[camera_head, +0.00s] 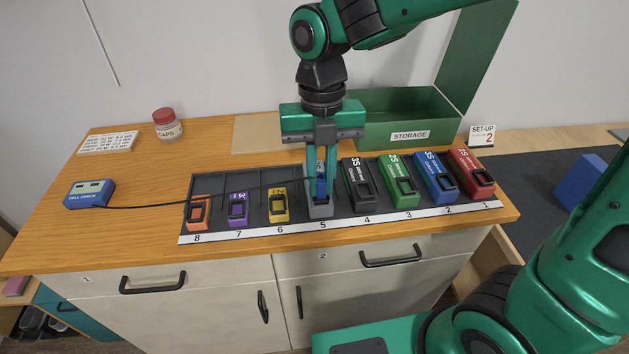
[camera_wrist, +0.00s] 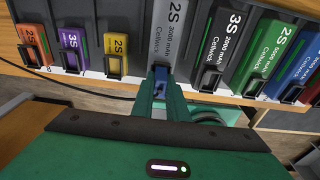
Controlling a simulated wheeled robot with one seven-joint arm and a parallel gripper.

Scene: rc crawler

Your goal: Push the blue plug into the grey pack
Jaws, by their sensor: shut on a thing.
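The grey pack (camera_head: 320,209) lies in slot 5 of the dark rack. My gripper (camera_head: 321,184) points down over the grey pack and is shut on the blue plug (camera_head: 321,188). In the wrist view the blue plug (camera_wrist: 160,87) is between my fingertips, at the near end of the grey pack. The fingers hide the pack's socket, so I cannot tell how deep the plug is in it.
A black cable runs from the blue cell checker (camera_head: 89,193) toward the plug. A yellow pack (camera_head: 277,206) and a black pack (camera_head: 359,187) flank the grey one. A green storage box (camera_head: 405,118) stands behind the rack. The wooden top at left is mostly clear.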

